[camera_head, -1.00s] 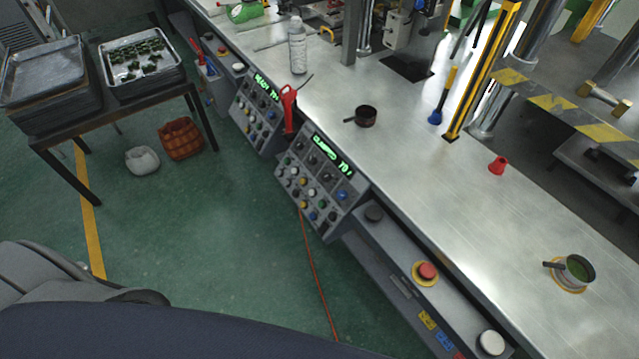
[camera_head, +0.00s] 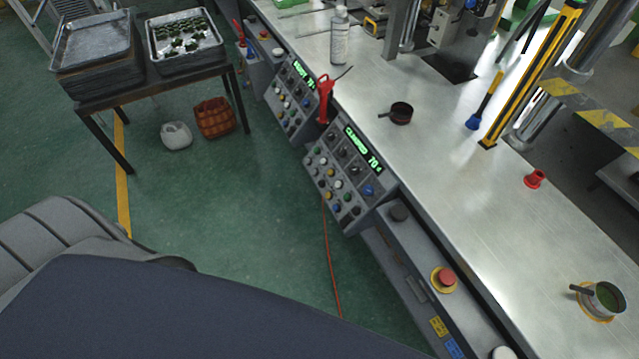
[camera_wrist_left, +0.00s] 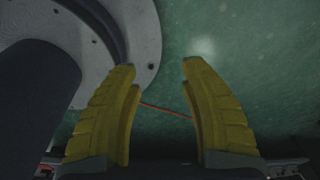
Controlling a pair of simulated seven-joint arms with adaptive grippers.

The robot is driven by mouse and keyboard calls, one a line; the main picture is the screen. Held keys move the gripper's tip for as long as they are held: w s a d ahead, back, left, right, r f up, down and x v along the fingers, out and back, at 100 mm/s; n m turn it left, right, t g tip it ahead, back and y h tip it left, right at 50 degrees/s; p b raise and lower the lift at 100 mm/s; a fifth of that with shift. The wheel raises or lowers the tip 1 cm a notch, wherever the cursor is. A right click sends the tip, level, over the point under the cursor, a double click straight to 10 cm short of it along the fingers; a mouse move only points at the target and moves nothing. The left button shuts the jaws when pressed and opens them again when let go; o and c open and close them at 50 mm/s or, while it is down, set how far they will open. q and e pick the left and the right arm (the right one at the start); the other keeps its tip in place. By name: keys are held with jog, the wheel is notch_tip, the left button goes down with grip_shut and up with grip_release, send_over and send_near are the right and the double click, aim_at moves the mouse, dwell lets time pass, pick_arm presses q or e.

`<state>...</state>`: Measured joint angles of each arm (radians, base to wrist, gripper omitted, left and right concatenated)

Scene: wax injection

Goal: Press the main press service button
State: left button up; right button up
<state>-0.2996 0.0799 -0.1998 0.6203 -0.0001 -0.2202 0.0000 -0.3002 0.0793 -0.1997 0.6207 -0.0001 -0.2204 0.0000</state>
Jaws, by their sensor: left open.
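The nearer control panel (camera_head: 346,172) is set in the front of the bench. Its green display reads "CLAMPED 70" and below it are several knobs and coloured buttons. A farther panel (camera_head: 296,100) beside it has a similar green display. I cannot tell which button is the service button. My left gripper (camera_wrist_left: 158,72) shows in the left wrist view with its yellow fingers apart and nothing between them, above green floor. It touches no panel. My right gripper is in neither view.
A red emergency button (camera_head: 446,278) is on the front ledge. A tray table (camera_head: 186,40) and baskets (camera_head: 214,118) stand left.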

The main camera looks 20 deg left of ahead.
pick_arm(q)
grip_shut()
jog(key=c, duration=0.8)
grip_release()
